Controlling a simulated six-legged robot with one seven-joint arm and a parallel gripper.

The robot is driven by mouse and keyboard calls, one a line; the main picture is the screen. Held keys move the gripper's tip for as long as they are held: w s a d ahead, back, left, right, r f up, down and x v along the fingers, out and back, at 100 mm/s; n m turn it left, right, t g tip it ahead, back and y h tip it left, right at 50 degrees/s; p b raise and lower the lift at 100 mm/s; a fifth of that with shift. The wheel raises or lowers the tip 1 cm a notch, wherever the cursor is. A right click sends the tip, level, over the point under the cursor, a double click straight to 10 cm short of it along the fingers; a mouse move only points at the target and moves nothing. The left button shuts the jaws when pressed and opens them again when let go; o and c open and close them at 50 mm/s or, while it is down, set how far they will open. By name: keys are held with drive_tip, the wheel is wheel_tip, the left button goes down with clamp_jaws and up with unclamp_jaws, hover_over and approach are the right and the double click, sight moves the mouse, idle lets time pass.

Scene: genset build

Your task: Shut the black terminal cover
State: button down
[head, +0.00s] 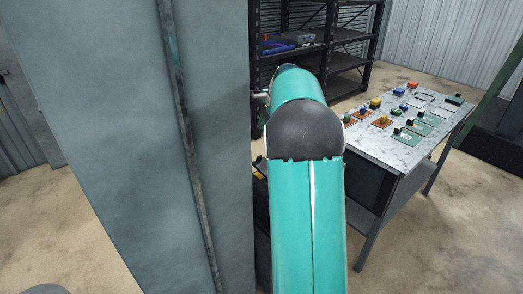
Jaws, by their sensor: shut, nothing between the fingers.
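I cannot make out the black terminal cover in the head view. My own teal arm fills the middle of the picture and hides what lies behind it. My gripper is not in view; the far end of the arm is hidden behind its own links. A tall grey cabinet or panel (105,130) stands close on the left, with a worn vertical edge. A small dark part with a bit of yellow shows in the gap between this panel and my arm, too covered to identify.
A worktable (372,148) on the right holds several small coloured parts on plates. Black shelving (340,62) stands at the back with a blue item (278,48) on it. Bare floor (455,240) shows at the lower right. The grey panel leaves little room left of my arm.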

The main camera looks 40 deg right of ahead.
drive_tip(key=n, duration=0.6)
drive_tip(key=n+g, duration=0.2)
drive_tip(key=n, duration=1.3)
hover_over(261, 162)
wheel_tip(261, 162, down, 13)
drive_tip(key=shift+r, duration=0.15)
drive_tip(key=shift+w+f, duration=0.85)
drive_tip(key=shift+s+r, duration=0.15)
drive_tip(key=shift+r, duration=0.8)
